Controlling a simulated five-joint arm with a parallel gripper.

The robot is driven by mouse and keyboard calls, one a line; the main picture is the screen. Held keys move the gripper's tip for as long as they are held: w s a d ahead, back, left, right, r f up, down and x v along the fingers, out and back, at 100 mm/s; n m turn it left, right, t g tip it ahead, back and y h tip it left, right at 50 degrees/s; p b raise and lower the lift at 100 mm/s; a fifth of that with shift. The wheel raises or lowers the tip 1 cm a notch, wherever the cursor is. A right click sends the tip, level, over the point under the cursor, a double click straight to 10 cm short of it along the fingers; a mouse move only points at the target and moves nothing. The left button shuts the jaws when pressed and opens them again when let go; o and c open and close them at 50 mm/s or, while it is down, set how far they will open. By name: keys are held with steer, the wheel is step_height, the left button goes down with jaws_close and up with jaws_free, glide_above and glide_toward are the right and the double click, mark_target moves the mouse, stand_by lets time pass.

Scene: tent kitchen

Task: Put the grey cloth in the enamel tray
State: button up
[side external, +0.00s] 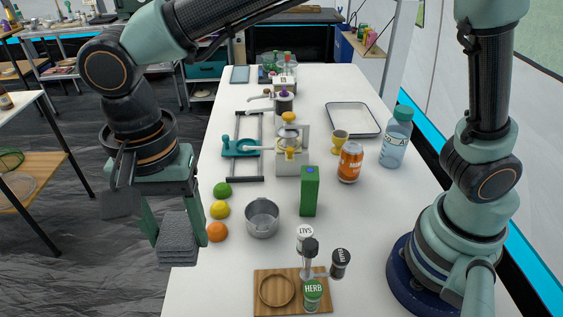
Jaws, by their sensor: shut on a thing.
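My gripper (175,212) is at the left, by the table's left edge, pointing down. It is shut on the grey cloth (176,240), a folded, ribbed-looking block between its green fingers. The cloth appears beside or over the table's left edge; its exact height cannot be told. The enamel tray (376,128) is a white, shallow, dark-rimmed tray toward the back right of the table. It looks empty and is far from my gripper.
Lime (222,190), lemon (220,209) and orange (217,231) sit just right of my gripper, near a metal pot (262,217).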

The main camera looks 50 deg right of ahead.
steer(key=w+d+r, duration=0.1)
steer(key=w+d, duration=1.6)
steer(key=d, duration=0.9)
steer(key=w+d, duration=0.3)
steer(key=d, duration=0.9)
glide_above(355, 131)
step_height(355, 131, down, 20)
steer(key=shift+r, duration=0.1)
steer(key=o, duration=1.3)
steer(key=shift+o, duration=0.2)
